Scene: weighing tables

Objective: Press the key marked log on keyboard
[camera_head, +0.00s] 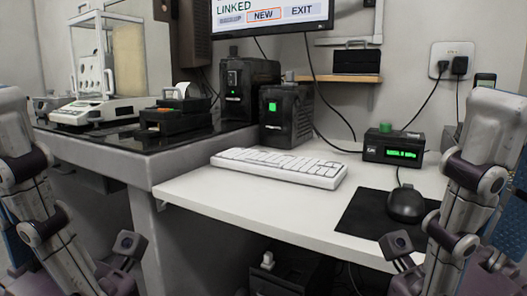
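A white keyboard (279,167) lies flat on the white desk, left of the desk's middle. Its key legends are too small to read, so I cannot tell which key is marked log. My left arm stands at the left edge and my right arm at the right edge, both in front of the desk. Nothing of mine touches the keyboard. The monitor (271,12) at the top shows LINKED, an orange-outlined NEW, EXIT and a greyed box; its upper part is cut off.
A black mouse (405,204) rests on a dark mat (361,216) at the right. A small box with a green display (393,149) and black units (286,115) stand behind. The scale (98,111) stands on the left table. Bare desk (250,195) lies before the keyboard.

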